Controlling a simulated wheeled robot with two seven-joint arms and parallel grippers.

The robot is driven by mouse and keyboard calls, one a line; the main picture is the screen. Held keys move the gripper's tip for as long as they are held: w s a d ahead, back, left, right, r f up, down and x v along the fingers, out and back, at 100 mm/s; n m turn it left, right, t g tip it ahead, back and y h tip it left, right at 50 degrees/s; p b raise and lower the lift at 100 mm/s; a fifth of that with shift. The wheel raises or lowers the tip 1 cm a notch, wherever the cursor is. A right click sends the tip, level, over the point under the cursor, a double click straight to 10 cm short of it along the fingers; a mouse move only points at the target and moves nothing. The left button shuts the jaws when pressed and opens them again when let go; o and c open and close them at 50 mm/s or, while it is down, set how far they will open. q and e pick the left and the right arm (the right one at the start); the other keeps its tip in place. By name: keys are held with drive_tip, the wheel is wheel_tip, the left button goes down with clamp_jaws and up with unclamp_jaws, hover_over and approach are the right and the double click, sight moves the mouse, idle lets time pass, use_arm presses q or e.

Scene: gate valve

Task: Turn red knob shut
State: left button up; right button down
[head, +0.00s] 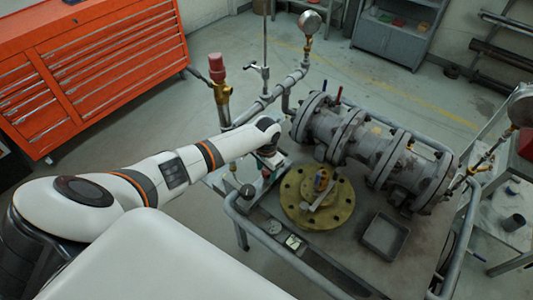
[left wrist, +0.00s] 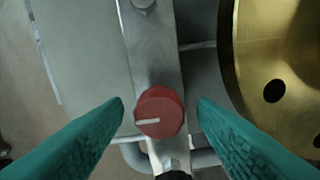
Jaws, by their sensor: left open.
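The red knob (left wrist: 160,112) is round with a pale pointer line, and it sits on a grey metal bar (left wrist: 155,55) in the left wrist view. Its pointer line points left in that view. My left gripper (left wrist: 160,104) is open, with one teal finger on each side of the knob and visible gaps between; I cannot tell its height above the knob. In the head view my left gripper (head: 270,163) is at the left edge of the workbench, beside the yellow flange, and the knob is hidden or too small to make out. My right gripper is out of view.
A yellow flange (head: 325,212) with bolt holes lies just right of the left gripper. Grey flanged pipework (head: 370,150) stands behind it. A tray (head: 384,236) is on the bench, and a tubular rail (head: 290,258) runs along its front. An orange tool cabinet (head: 90,70) stands back left.

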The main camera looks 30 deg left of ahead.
use_arm(q)
drive_tip(key=shift+f, duration=0.15)
drive_tip(key=c, duration=1)
drive_tip(key=shift+o, duration=0.2)
drive_tip(key=shift+m, duration=0.4)
drive_tip(key=m, duration=0.3)
drive_tip(key=shift+w+m, duration=0.1)
drive_tip(key=shift+m, duration=0.2)
drive_tip(key=m, duration=0.4)
drive_tip(key=shift+m, duration=0.3)
drive_tip(key=m+b, duration=0.1)
drive_tip(key=m, duration=0.3)
drive_tip(key=shift+m+b, duration=0.65)
drive_tip(key=shift+m, duration=1.85)
